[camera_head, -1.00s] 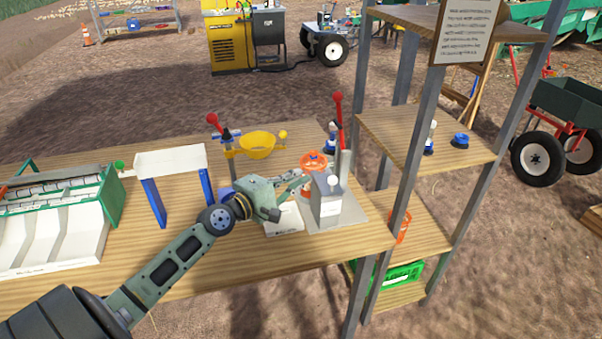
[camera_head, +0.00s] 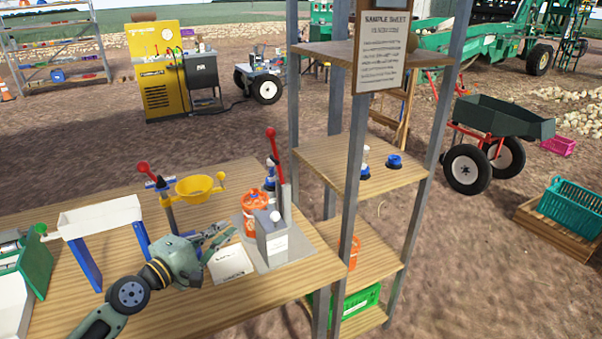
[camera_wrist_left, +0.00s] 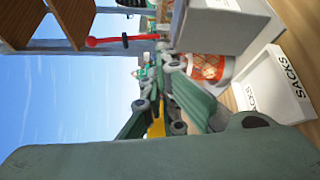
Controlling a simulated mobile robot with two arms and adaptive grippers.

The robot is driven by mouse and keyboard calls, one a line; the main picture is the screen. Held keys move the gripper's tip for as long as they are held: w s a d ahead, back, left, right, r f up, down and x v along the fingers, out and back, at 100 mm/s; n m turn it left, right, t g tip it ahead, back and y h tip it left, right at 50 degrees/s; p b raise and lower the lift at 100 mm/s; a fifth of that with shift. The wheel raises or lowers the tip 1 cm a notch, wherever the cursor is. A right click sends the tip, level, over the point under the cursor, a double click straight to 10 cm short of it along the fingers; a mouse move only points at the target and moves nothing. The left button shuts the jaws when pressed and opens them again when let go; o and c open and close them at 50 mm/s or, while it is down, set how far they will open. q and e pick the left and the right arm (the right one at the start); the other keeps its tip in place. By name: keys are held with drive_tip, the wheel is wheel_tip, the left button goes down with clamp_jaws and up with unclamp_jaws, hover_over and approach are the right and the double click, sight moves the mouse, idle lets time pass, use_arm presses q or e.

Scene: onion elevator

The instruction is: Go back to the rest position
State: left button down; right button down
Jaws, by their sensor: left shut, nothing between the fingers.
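My left gripper (camera_head: 222,236) reaches in from the lower left of the head view, over the wooden table (camera_head: 255,302). Its fingers are shut and empty, beside the white sacks tray (camera_head: 230,264) and left of the grey box-shaped device (camera_head: 271,243). In the left wrist view the gripper's fingers (camera_wrist_left: 160,88) point toward an orange and white bucket (camera_wrist_left: 207,68), apart from it as far as I can tell. My right gripper is in neither view.
A yellow funnel (camera_head: 195,188) on a stand and a white trough on blue legs (camera_head: 100,217) stand near my arm. A wooden shelf with metal posts (camera_head: 350,165) rises right of the table. A green cart (camera_head: 500,118) stands farther right on open dirt.

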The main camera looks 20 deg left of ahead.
use_arm(q)
drive_tip(key=s+d+f+m+g+h, duration=0.1)
drive_tip(key=s+d+f+m+g, duration=0.4)
drive_tip(key=d+f, duration=0.4)
drive_tip(key=s+d+f+m+g+h, duration=0.1)
drive_tip(key=s+d+f+m+g, duration=0.2)
drive_tip(key=s+d+f+m, duration=0.6)
drive_tip(key=s+d+f+m+g+y, duration=0.1)
drive_tip(key=s+m+g+y, duration=0.15)
drive_tip(key=s, duration=0.35)
drive_tip(key=s+d+f+m+g+y, duration=0.1)
drive_tip(key=s+d+m+g+y, duration=0.15)
drive_tip(key=s, duration=0.45)
drive_tip(key=s+a+f+m+g, duration=0.1)
drive_tip(key=s+f+g, duration=0.15)
drive_tip(key=f, duration=2.55)
drive_tip(key=s+a+f, duration=0.3)
drive_tip(key=s+f, duration=1.1)
drive_tip(key=s, duration=0.2)
drive_tip(key=shift+s, duration=0.3)
drive_tip(key=shift+g, duration=0.25)
